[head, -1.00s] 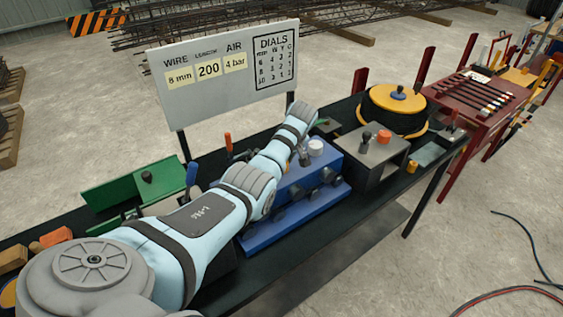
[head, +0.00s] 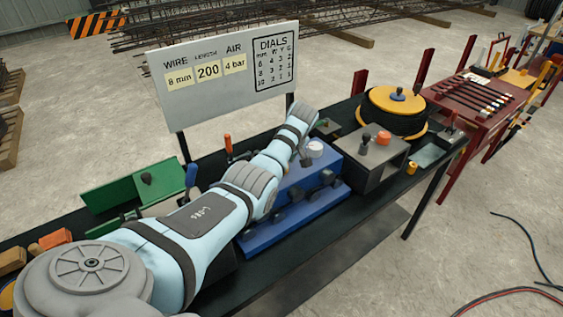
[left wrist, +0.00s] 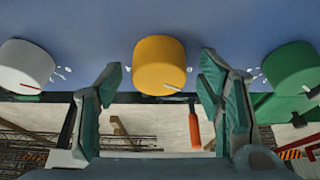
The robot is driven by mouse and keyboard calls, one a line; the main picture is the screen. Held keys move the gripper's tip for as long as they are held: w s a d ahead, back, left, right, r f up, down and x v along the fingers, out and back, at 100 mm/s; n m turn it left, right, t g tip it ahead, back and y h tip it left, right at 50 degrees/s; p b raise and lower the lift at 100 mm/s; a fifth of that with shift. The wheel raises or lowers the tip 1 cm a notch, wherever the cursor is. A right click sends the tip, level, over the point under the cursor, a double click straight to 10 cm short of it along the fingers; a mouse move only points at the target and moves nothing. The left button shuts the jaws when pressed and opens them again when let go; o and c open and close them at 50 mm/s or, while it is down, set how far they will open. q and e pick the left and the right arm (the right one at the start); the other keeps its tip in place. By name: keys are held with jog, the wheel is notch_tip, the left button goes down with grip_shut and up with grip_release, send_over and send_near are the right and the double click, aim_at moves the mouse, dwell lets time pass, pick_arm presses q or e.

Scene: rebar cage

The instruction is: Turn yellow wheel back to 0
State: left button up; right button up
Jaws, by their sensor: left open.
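The yellow wheel (left wrist: 160,65) sits on a blue panel in the middle of the left wrist view. My left gripper (left wrist: 161,78) is open, one finger on each side of the wheel, with a visible gap on both sides. In the head view my left arm reaches over the blue machine (head: 300,190), and neither the gripper nor the yellow wheel can be seen there. My right gripper is not in view.
A white wheel (left wrist: 25,67) is left of the yellow one and a green wheel (left wrist: 290,67) right of it. An orange-handled lever (head: 228,145) stands behind my arm. A sign board (head: 222,70) rises behind the bench. A grey box (head: 372,160) stands right of the machine.

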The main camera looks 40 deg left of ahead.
pick_arm(q)
jog(key=v, duration=1.2)
